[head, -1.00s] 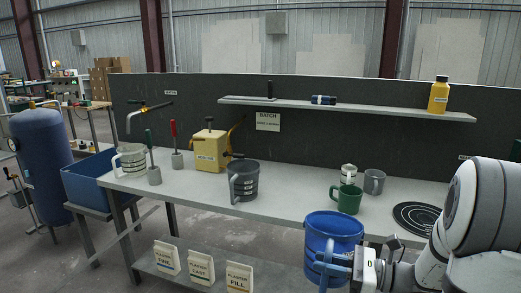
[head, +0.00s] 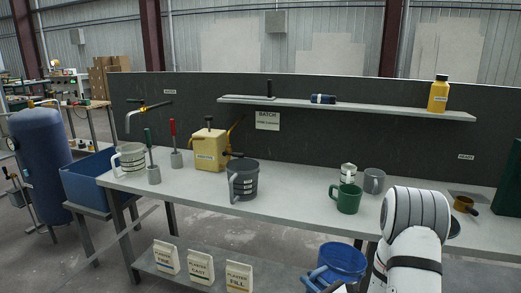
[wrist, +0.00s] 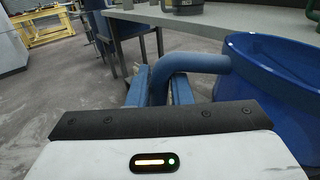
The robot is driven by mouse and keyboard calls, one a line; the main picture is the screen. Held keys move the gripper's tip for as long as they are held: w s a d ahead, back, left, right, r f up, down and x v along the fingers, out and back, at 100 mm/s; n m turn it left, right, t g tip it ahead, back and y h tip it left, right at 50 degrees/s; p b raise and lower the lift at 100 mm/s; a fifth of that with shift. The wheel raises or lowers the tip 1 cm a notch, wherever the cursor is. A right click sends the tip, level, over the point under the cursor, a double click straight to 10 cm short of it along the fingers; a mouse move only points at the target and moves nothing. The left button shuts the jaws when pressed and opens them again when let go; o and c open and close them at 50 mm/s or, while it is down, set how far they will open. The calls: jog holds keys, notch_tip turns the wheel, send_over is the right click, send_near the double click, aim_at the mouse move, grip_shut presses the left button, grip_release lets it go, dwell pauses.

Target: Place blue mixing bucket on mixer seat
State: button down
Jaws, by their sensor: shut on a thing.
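The blue mixing bucket (head: 347,257) hangs in front of the bench, below the bench top, at the lower right of the head view. It also shows at the right of the wrist view (wrist: 272,75). My gripper (wrist: 160,84) is shut on its blue handle (wrist: 200,62); in the head view the fingers are mostly cut off at the bottom edge. The bucket looks roughly upright. A dark round plate (head: 454,228) on the bench, possibly the mixer seat, is mostly hidden behind my arm.
The bench (head: 290,203) holds a grey bucket (head: 243,179), a green mug (head: 346,198), a grey mug (head: 374,180), a can and a yellow machine (head: 210,150). A brown pan (head: 465,205) sits at right. Plaster bags (head: 200,266) stand on the lower shelf.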

notch_tip(320, 180, down, 5)
jog(key=shift+w+d+r+m+t+h, duration=0.15)
jog(key=shift+m+t+h, duration=0.4)
jog(key=shift+h, duration=0.45)
